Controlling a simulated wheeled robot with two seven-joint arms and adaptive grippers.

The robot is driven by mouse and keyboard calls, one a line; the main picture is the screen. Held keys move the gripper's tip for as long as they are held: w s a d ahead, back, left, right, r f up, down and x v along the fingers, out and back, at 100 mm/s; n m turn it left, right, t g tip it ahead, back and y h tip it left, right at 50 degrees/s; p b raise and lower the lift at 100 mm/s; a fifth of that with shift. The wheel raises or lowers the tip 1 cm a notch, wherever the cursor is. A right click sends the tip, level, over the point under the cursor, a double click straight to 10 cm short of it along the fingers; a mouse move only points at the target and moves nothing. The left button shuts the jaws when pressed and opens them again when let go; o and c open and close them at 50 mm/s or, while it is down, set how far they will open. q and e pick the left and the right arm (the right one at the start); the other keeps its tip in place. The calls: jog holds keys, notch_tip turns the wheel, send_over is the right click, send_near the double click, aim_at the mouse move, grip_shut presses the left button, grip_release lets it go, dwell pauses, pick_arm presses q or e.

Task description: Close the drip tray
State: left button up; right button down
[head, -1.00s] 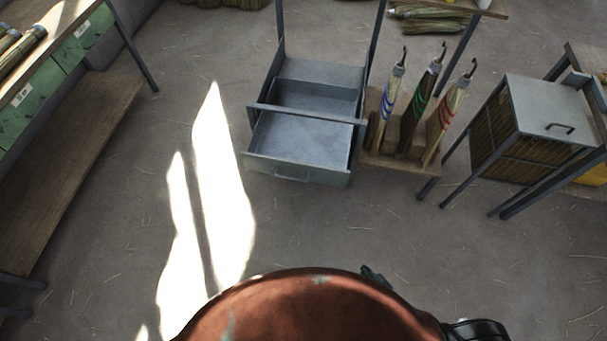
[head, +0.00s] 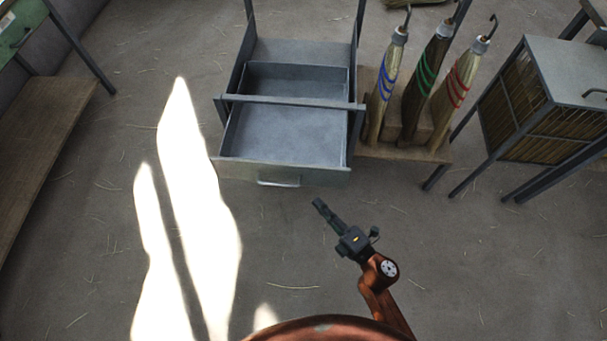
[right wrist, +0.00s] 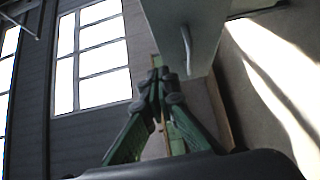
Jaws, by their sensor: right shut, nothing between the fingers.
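The drip tray (head: 290,135) is a grey metal drawer pulled out toward me from its frame, low near the floor. Its front panel (head: 240,171) has a bar handle (head: 279,182). In the right wrist view the front panel (right wrist: 178,25) and its handle (right wrist: 186,48) show close ahead. My right gripper (head: 319,204) is shut and empty, in front of the tray's front panel, right of the handle and apart from it in the head view. Its fingertips (right wrist: 160,73) also show in the right wrist view. My left gripper is not in view.
Several hooked brooms (head: 428,85) with coloured bands stand in a wooden holder (head: 400,150) right of the tray. A grey cabinet (head: 570,75) stands farther right. A wooden shelf (head: 40,150) is at the left. The floor before the tray is clear.

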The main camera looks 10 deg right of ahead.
aim_at(298, 168)
jog(key=x, duration=0.3)
jog(key=d+b+x, duration=0.1)
jog(key=x, duration=0.2)
jog(key=w+d+b+x, duration=0.1)
jog(key=x, duration=0.3)
jog(key=shift+f, duration=0.2)
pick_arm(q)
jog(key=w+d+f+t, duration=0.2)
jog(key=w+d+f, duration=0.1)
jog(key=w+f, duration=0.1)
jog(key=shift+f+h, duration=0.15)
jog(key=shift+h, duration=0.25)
pick_arm(e)
jog(key=shift+w+d+r, duration=0.1)
jog(key=shift+w+d, duration=0.1)
jog(key=shift+w, duration=0.15)
jog(key=shift+w, duration=0.1)
